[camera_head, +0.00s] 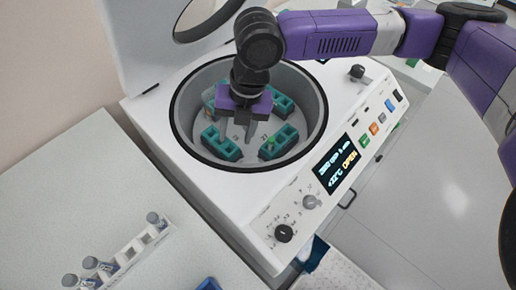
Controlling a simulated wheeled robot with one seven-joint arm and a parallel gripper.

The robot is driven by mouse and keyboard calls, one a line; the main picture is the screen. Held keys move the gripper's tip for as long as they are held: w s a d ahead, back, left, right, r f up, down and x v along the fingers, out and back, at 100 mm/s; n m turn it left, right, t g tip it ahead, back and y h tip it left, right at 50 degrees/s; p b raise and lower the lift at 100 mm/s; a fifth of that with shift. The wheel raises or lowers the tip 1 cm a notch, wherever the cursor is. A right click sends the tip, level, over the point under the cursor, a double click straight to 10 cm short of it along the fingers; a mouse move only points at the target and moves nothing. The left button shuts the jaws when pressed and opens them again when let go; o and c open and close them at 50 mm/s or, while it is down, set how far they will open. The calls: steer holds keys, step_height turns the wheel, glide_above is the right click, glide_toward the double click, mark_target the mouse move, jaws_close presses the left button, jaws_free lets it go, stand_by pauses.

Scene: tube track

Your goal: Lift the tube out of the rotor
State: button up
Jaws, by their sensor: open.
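The centrifuge (228,195) stands with its lid (140,40) raised and its round bowl open. Inside, the rotor (254,146) carries several teal holders, including one at the lower left (221,143) and one at the lower right (283,144). A small green spot (270,142), perhaps a tube's cap, shows at the lower right holder. My gripper (246,124) points down into the bowl, over the rotor's middle. It is open, and I see nothing between its fingers. My gripper and wrist hide part of the rotor and the holders behind.
A pale rack (138,247) with several capped tubes stands on the bench (60,190) at the lower left. A blue object (209,284) is cut off at the bottom edge. The bowl's rim (322,125) surrounds my gripper. The control panel (335,168) reads OPEN.

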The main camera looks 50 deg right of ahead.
steer(key=g+h, duration=0.1)
steer(key=h, duration=0.1)
glide_above(271, 139)
steer(key=a, duration=0.1)
steer(key=shift+s+d+f, duration=0.1)
steer(key=shift+d+f, duration=0.1)
steer(key=shift+f, duration=0.55)
steer(key=shift+d+f+p, duration=0.15)
steer(key=shift+f+p, duration=0.1)
steer(key=shift+f, duration=1.55)
steer(key=shift+d+f+p, duration=0.15)
steer(key=shift+f+p, duration=0.05)
steer(key=shift+f, duration=1.55)
jaws_close()
